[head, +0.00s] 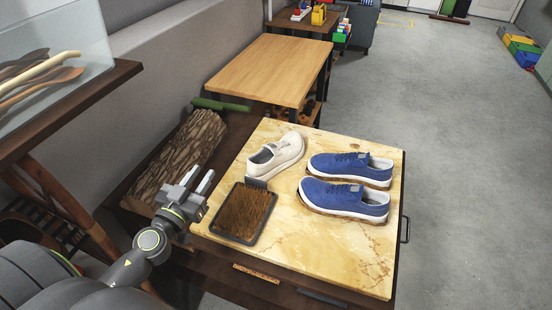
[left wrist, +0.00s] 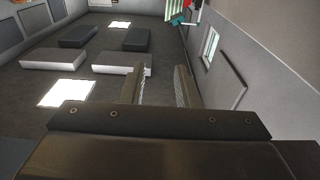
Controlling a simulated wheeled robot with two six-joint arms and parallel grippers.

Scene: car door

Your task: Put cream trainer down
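The cream trainer (head: 276,155) lies on the marble-topped table (head: 340,258), near its back left edge and left of two blue trainers (head: 350,168) (head: 344,198). No gripper touches it. My left gripper (head: 200,182) is at the table's left side, to the left of and nearer than the cream trainer. Its two fingers are apart with nothing between them. The fingers also show apart and empty in the left wrist view (left wrist: 158,82), which does not show the trainers. My right gripper is in neither view.
A dark tray with a brown bristly surface (head: 243,212) lies on the table near my left gripper. A bark-covered log (head: 182,155) lies left of the table. A wooden table (head: 272,68) stands behind. The marble top's front right part is clear.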

